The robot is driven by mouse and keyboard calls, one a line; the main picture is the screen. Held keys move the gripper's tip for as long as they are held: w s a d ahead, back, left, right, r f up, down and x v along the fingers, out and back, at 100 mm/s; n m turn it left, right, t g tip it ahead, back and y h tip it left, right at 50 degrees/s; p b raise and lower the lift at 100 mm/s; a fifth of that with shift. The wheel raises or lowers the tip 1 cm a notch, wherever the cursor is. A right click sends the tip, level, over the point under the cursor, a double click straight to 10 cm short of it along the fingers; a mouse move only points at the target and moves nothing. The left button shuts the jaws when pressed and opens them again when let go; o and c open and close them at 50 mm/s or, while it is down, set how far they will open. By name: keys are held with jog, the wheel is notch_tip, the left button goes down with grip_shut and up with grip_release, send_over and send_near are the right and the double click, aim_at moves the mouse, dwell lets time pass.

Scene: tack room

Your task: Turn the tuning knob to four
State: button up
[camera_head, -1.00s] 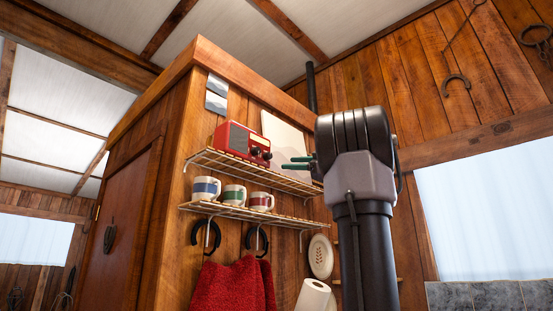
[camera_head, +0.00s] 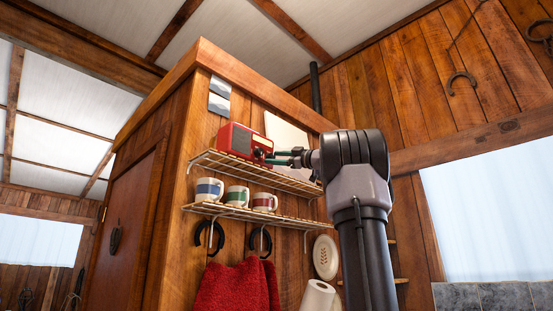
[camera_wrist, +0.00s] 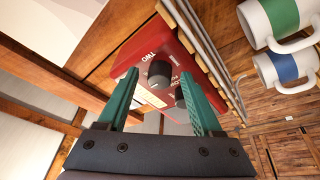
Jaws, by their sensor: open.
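A red radio (camera_head: 236,140) stands on the upper wire shelf in the head view. It also shows in the wrist view (camera_wrist: 189,65), where its front carries two dark round knobs. One knob (camera_wrist: 159,73) lies between and just beyond my fingers, with white lettering beside it. The other knob (camera_wrist: 181,97) is partly hidden by a finger. I cannot read which number either knob points to. My gripper (camera_wrist: 160,85) has green fingers spread apart with nothing held. In the head view its fingertips (camera_head: 272,158) are close to the radio's right side; contact cannot be told.
The upper wire shelf (camera_head: 296,183) runs under the radio, and a pale flat panel (camera_head: 287,131) leans behind. Several mugs (camera_head: 237,196) stand on the lower shelf. A red cloth (camera_head: 236,288) hangs below, beside a paper roll (camera_head: 318,297).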

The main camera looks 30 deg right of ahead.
grip_shut()
jog(key=shift+a, duration=0.1)
